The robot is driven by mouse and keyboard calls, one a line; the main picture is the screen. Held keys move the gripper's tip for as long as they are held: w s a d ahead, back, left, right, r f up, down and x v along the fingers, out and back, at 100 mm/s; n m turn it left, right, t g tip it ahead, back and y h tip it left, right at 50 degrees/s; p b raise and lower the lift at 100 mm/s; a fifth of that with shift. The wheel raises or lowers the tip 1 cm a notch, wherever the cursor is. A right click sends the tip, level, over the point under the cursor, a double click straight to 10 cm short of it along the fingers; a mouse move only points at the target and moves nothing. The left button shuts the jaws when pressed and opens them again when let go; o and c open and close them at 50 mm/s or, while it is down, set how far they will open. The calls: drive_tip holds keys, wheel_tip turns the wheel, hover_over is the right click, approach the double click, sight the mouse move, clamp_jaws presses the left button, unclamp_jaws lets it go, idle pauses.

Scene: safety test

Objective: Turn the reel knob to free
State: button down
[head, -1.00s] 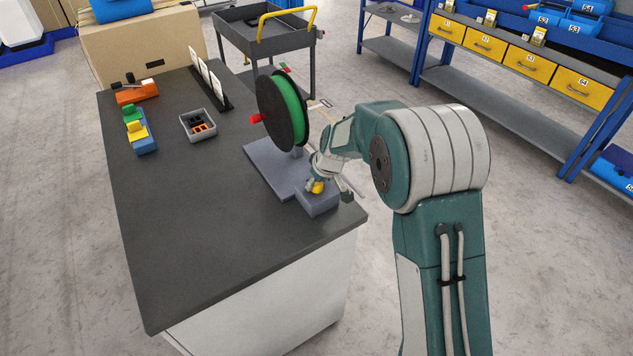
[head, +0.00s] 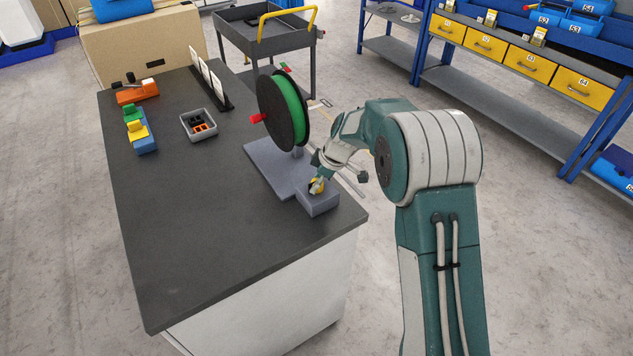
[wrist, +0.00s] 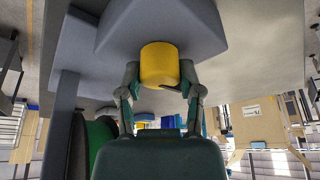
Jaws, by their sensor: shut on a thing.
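The reel (head: 290,110), black flanges with a green winding, stands upright on a grey base plate (head: 262,163) at the table's right side. The yellow knob (head: 315,186) sits on a grey block (head: 319,203) at the front of that plate. My gripper (head: 317,183) reaches to the knob from behind and partly covers it in the head view. In the wrist view the yellow knob (wrist: 159,66) lies between my two fingers (wrist: 160,82), and they are shut on its sides. The reel's edge (wrist: 88,140) shows at lower left there. The knob's markings are not visible.
A red handle (head: 258,118) sticks out of the reel. A grey bin (head: 198,125), an orange fixture (head: 137,92) and a blue-green-yellow fixture (head: 138,130) stand on the dark table (head: 200,240). Its front half is clear. A cart (head: 265,45) stands behind.

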drive_tip(key=shift+f, duration=0.15)
drive_tip(key=shift+c, duration=1.3)
unclamp_jaws()
drive_tip(key=shift+r, duration=0.2)
drive_tip(key=shift+d+r, duration=0.2)
drive_tip(key=shift+r, duration=0.15)
drive_tip(key=v, duration=1)
drive_tip(key=shift+d+r, duration=0.2)
drive_tip(key=shift+r, duration=0.2)
